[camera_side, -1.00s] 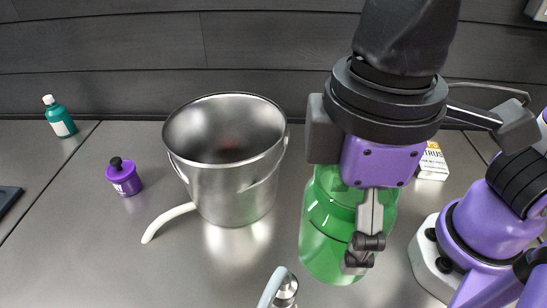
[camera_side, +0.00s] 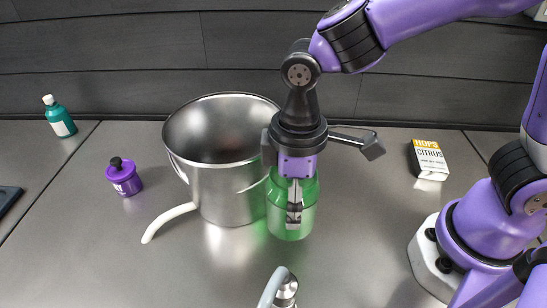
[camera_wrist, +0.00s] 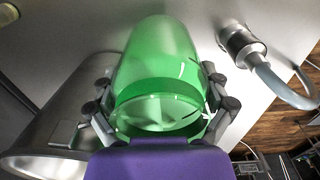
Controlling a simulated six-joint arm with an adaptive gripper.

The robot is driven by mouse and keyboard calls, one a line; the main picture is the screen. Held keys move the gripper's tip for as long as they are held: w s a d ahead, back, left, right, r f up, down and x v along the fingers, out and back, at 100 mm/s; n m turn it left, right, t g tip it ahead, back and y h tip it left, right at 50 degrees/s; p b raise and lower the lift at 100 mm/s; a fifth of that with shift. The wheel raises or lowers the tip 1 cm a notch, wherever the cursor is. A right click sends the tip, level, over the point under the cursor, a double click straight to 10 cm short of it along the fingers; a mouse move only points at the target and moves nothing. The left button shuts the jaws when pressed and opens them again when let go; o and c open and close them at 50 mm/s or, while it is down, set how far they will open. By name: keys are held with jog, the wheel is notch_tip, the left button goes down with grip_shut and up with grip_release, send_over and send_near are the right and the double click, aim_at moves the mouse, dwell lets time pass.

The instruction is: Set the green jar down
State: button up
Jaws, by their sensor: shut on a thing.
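The green jar (camera_side: 290,222) is see-through and upright, just right of the steel bucket in the side view. My gripper (camera_side: 294,208) points down and is shut on the jar near its top. In the wrist view the green jar (camera_wrist: 158,60) fills the middle, with the fingers of my gripper (camera_wrist: 160,105) on both of its sides. The jar's base looks close to the bench top; I cannot tell whether it touches.
The steel bucket (camera_side: 225,190) with a white-gripped handle stands close left of the jar. A purple pot (camera_side: 124,179), teal bottle (camera_side: 60,118) and hops box (camera_side: 429,160) stand farther off. A metal tap (camera_side: 282,289) is at the front. Bench right of the jar is clear.

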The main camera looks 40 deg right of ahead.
jog(key=shift+f, duration=1.95)
jog(key=o, duration=1)
jog(key=shift+f, duration=0.15)
notch_tip(320, 180, up, 12)
jog(key=s+d+r+m+t, duration=0.1)
jog(key=s+d+m+t, duration=0.1)
jog(key=d+m+t, duration=0.3)
jog(key=d+m, duration=0.4)
jog(key=d, duration=0.6)
jog(key=shift+s+d+r+t, duration=0.15)
jog(key=shift+s+d+t, duration=0.05)
jog(key=shift+d+t, duration=0.1)
